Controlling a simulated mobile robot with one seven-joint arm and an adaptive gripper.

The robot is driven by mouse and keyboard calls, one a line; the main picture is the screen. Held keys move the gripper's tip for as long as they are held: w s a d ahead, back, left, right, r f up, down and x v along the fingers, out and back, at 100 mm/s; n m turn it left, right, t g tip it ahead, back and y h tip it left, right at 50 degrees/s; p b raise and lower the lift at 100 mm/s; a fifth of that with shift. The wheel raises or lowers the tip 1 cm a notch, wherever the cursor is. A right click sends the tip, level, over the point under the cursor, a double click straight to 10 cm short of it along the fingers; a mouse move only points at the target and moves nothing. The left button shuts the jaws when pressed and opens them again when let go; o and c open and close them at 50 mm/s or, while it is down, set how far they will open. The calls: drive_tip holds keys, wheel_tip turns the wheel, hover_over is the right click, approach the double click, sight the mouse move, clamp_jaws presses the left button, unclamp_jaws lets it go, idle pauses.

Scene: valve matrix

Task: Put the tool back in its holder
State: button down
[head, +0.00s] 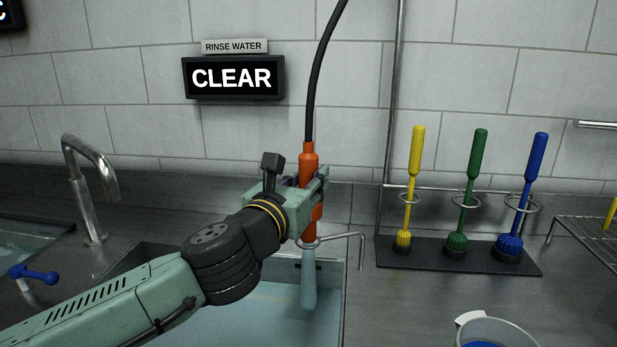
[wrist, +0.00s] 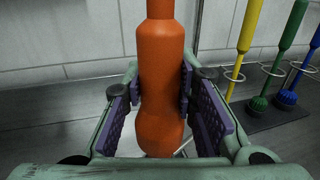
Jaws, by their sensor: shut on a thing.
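The tool, an orange sprayer (head: 309,158) on a black hose (head: 322,70), hangs upright over the sink in the head view. My gripper (head: 311,190) is shut around its body; in the wrist view purple-padded fingers flank the orange body (wrist: 161,80). A wire holder (head: 348,237) with a ring stands at the sink's right edge, its ring at the sprayer's lower end. I cannot tell whether the sprayer sits inside the ring or in front of it. Below is a pale blue, tapered shape (head: 308,280), water or a nozzle; I cannot tell which.
Yellow (head: 415,155), green (head: 478,155) and blue (head: 537,160) brushes stand in rings on a dark rack to the right. A sign (head: 233,78) reads CLEAR. A faucet (head: 88,185) is at left, a round container (head: 495,332) at front right. The sink (head: 255,320) holds water.

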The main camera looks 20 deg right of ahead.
sight(308, 153)
drive_tip(key=shift+f+b, duration=1.3)
drive_tip(key=shift+f, duration=0.6)
drive_tip(key=shift+f+b, duration=0.45)
drive_tip(key=shift+f, duration=0.1)
drive_tip(key=c, duration=1.2)
unclamp_jaws()
wheel_tip(308, 153, up, 10)
drive_tip(key=shift+r, duration=0.1)
